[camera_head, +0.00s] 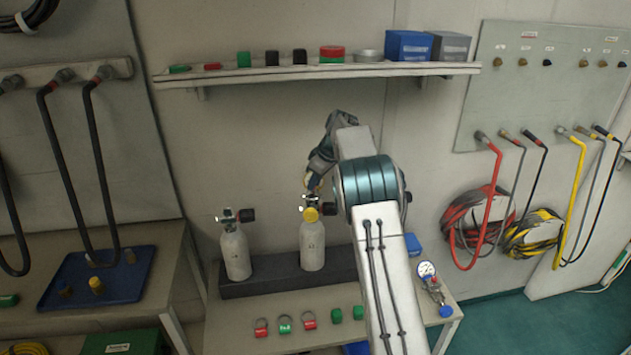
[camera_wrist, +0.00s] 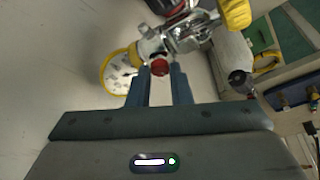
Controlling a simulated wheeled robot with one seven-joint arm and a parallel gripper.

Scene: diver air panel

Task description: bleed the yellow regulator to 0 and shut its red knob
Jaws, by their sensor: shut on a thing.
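The yellow regulator sits on top of the right-hand white cylinder (camera_head: 312,248). In the wrist view its metal body (camera_wrist: 180,37) and yellow-rimmed gauge (camera_wrist: 117,72) show; the gauge reading is too small to tell. The red knob (camera_wrist: 160,67) sticks out of the body toward my gripper (camera_wrist: 160,76). My gripper's two fingers are shut on the red knob at their tips. In the head view my gripper (camera_head: 316,180) is just above the cylinder's valve, and my arm hides part of it. A yellow round part (camera_head: 311,214) shows at the cylinder's top.
A second white cylinder (camera_head: 236,254) with a black valve knob stands to the left on the same dark block. A loose gauge (camera_head: 427,270) lies on the bench at right. Hoses hang on both sides.

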